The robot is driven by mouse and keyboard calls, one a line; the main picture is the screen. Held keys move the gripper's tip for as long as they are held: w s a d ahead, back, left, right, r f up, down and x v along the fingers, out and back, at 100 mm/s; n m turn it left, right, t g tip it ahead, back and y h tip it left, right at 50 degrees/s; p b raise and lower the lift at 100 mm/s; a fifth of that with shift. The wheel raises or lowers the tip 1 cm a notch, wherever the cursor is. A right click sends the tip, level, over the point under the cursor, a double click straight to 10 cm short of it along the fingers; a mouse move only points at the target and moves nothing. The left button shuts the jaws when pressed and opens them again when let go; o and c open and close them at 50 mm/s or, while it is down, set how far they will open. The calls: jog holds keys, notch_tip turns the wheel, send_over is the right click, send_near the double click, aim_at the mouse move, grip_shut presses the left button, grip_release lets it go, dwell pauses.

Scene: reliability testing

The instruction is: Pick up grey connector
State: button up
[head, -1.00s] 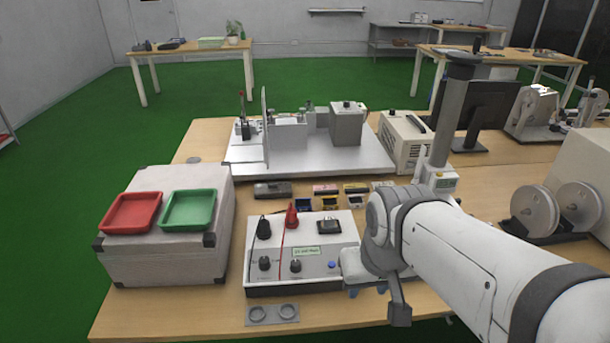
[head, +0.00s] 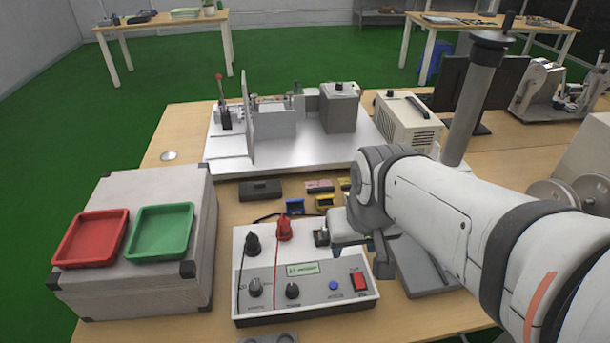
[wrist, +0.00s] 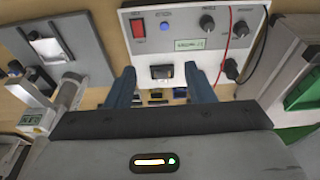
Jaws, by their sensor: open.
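A small dark grey block, which looks like the connector (head: 320,238), sits at the back of the white test box (head: 262,303). In the wrist view the connector (wrist: 161,72) shows near the box's edge, between the fingers in the picture. My gripper (wrist: 159,70) is open, with two blue fingers apart and nothing held. In the head view it is mostly hidden by my arm, close to the right of the connector. I cannot tell its height above the connector.
Small bins, one blue (head: 295,206) and one yellow (head: 325,203), lie behind the box beside a dark grey case (head: 260,190). Red (head: 90,238) and green (head: 160,233) trays sit on a grey case at left. A red plug (head: 284,228) with a lead stands near the connector.

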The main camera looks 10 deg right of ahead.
jog(key=shift+o, duration=0.7)
jog(key=w+f+b, duration=0.2)
jog(key=w+f, duration=0.3)
jog(key=w, duration=0.3)
jog(key=w+f+t+b, duration=0.1)
jog(key=w+f+b, duration=0.2)
jog(key=w+f, duration=0.3)
jog(key=w, duration=0.2)
jog(key=shift+w+d+f+t, duration=0.15)
jog(key=shift+w+d+t, duration=0.15)
jog(key=shift+d, duration=0.05)
jog(key=shift+w+b+x, duration=0.2)
jog(key=shift+b+x, duration=0.1)
jog(key=shift+x, duration=3.65)
jog(key=shift+c, duration=0.3)
jog(key=c, duration=1)
